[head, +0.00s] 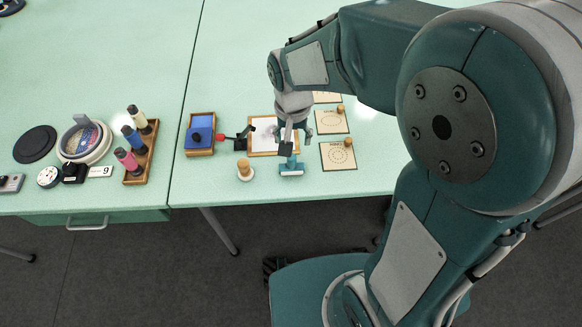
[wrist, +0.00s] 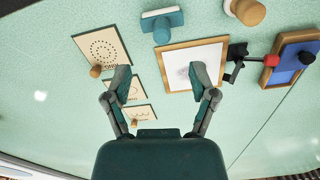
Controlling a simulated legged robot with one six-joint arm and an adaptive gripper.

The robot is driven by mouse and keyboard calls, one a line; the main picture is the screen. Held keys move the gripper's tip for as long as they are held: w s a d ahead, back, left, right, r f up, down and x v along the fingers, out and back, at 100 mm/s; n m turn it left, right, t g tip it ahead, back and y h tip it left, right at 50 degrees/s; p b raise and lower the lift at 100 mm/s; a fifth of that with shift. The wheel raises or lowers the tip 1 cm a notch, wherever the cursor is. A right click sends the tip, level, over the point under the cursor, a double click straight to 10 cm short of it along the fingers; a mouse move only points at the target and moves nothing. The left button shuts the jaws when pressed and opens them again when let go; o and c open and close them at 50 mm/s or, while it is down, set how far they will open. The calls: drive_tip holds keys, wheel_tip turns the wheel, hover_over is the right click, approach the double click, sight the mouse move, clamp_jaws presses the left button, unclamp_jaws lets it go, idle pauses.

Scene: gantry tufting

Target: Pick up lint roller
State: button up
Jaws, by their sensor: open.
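A small teal T-shaped tool with a pale edge (head: 291,168) lies near the table's front edge; it looks like the lint roller, though its roller is hard to make out. In the wrist view the tool (wrist: 162,24) is at the top centre, beyond my fingertips. My gripper (head: 297,142) hangs over the table just behind the tool and partly covers its handle in the head view. In the wrist view my gripper (wrist: 160,78) is open and empty, its two fingers well apart. A framed white board (head: 262,148) lies beneath and beside it.
Cards with wooden knobs (head: 338,154) lie right of the tool. A wooden-handled stamp (head: 245,172) stands to its left. A black clamp with a red knob (wrist: 275,60), a blue pad in a wooden tray (head: 200,142) and a bottle rack (head: 141,160) are further left.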

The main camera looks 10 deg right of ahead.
sight(291, 159)
wheel_tip(291, 159, down, 3)
drive_tip(key=shift+r, duration=0.1)
drive_tip(key=shift+w+a+f, duration=0.1)
drive_tip(key=shift+w+f, duration=0.05)
drive_tip(key=shift+f, duration=1.4)
drive_tip(key=shift+w+a+f, duration=0.1)
drive_tip(key=shift+f, duration=1.45)
clamp_jaws()
